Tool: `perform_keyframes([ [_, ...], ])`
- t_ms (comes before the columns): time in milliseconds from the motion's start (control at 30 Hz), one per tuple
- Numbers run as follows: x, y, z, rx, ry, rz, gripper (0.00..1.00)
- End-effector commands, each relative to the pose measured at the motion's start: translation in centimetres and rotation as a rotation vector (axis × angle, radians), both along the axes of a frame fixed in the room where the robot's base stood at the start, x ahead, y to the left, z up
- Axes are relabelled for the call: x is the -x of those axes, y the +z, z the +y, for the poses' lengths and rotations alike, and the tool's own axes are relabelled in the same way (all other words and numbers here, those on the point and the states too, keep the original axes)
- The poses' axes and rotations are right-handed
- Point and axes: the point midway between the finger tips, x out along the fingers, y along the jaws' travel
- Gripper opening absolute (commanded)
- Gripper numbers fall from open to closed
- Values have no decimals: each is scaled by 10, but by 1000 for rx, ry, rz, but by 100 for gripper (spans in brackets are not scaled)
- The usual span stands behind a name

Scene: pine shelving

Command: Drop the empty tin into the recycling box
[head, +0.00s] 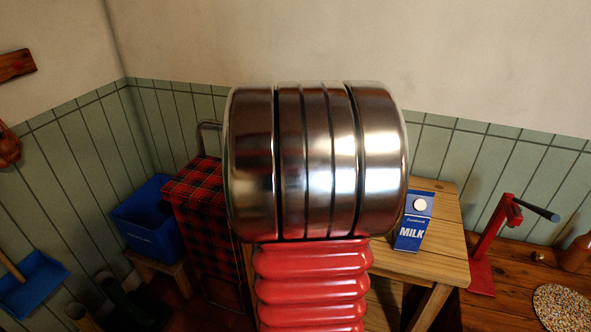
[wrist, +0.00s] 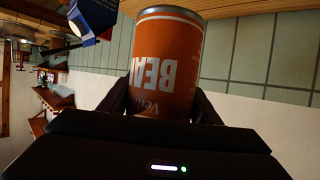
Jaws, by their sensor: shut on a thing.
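The tin is orange with white lettering (wrist: 165,60) and shows only in the wrist view, where the picture is upside down. My gripper (wrist: 163,102) is shut on it, with one dark finger on each side. The tin's far end is close to a wooden surface at the top of that view; I cannot tell whether they touch. In the head view my own arm hides the gripper and tin. A blue open box (head: 148,228), likely the recycling box, stands at the left on a low wooden stool (head: 165,268), well away from the tin.
A blue and white milk carton (head: 414,222) stands on the wooden table (head: 440,262), right of my arm. A red tartan trolley (head: 198,205) stands beside the blue box. A red lever device (head: 488,250) and a speckled round mat (head: 562,306) are at the right.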

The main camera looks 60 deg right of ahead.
Motion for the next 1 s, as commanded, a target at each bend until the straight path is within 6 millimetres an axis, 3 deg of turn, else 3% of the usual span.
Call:
perform_keyframes([
  [233, -103, 2, 15, 1, 274, 0, 35],
  [467, -193, -2, 48, 1, 525, 0, 35],
  [767, -297, -16, 118, 0, 845, 1, 35],
  [1000, -365, -33, 190, -2, 1093, 2, 35],
])
